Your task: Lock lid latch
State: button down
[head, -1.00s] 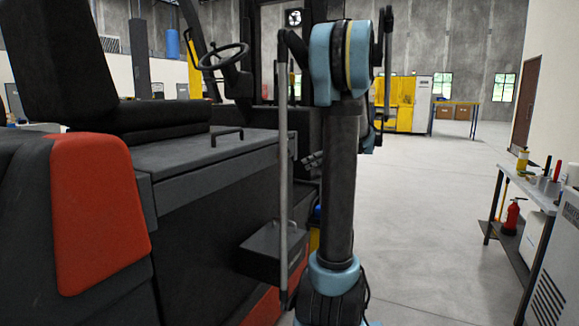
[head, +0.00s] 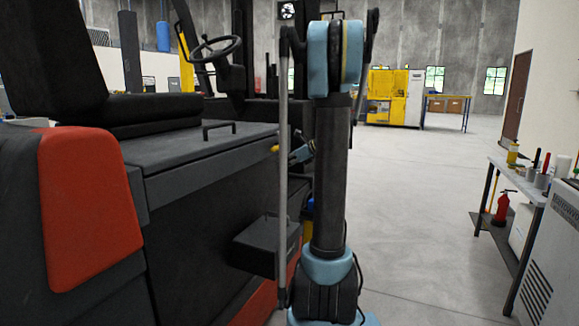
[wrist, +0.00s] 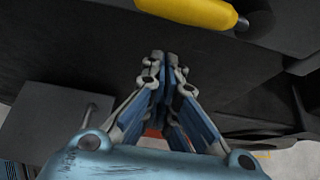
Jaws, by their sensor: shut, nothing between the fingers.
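The latch shows as a yellow handle (wrist: 190,10) with a dark end at the top of the wrist view, on the dark vehicle side. A small yellow tip (head: 275,149), which looks like the same handle, shows beside the grey lid (head: 190,146) in the head view. The lid lies flat and looks closed, with a black grab handle on top. My gripper (wrist: 165,58) is shut and empty, its fingertips below the yellow handle in the wrist picture and apart from it. In the head view my gripper (head: 298,154) is partly hidden by my arm.
A dark box-shaped step (head: 266,247) juts from the vehicle's side below my gripper. The seat (head: 55,60) and steering wheel (head: 216,50) are at left. Open floor (head: 410,200) lies to the right, up to a workbench (head: 515,178) with a fire extinguisher (head: 500,208) beside it.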

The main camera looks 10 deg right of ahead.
aim_at(275, 149)
jog(key=shift+a+r, duration=0.2)
jog(key=shift+r, duration=1.4)
jog(key=shift+r, duration=0.2)
